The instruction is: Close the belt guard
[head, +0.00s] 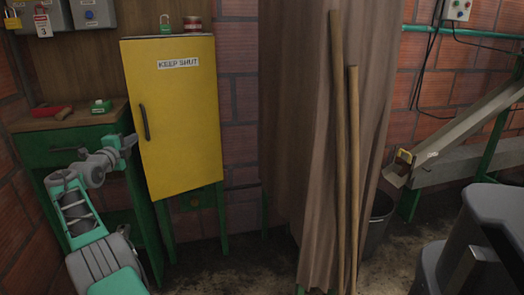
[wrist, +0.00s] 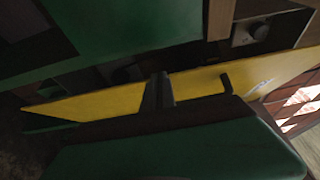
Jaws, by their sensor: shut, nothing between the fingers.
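No part in view is plainly marked as the belt guard. A yellow door (head: 185,115) labelled KEEP SHUT stands upright left of centre in the head view, with a dark bar handle (head: 144,122) near its left edge. My gripper (head: 130,142) is just left of the handle, shut and empty; contact cannot be told. In the wrist view a slanting yellow panel (wrist: 100,103) with a dark handle (wrist: 226,84) lies beyond my dark fingers (wrist: 160,92).
A green bench with a wooden top (head: 75,119) stands at the left, holding a red-handled object (head: 52,112) and a green padlock (head: 101,106). A brown curtain (head: 300,130) and two leaning poles (head: 352,180) stand right of the door. A dark bin (head: 378,225) is beyond.

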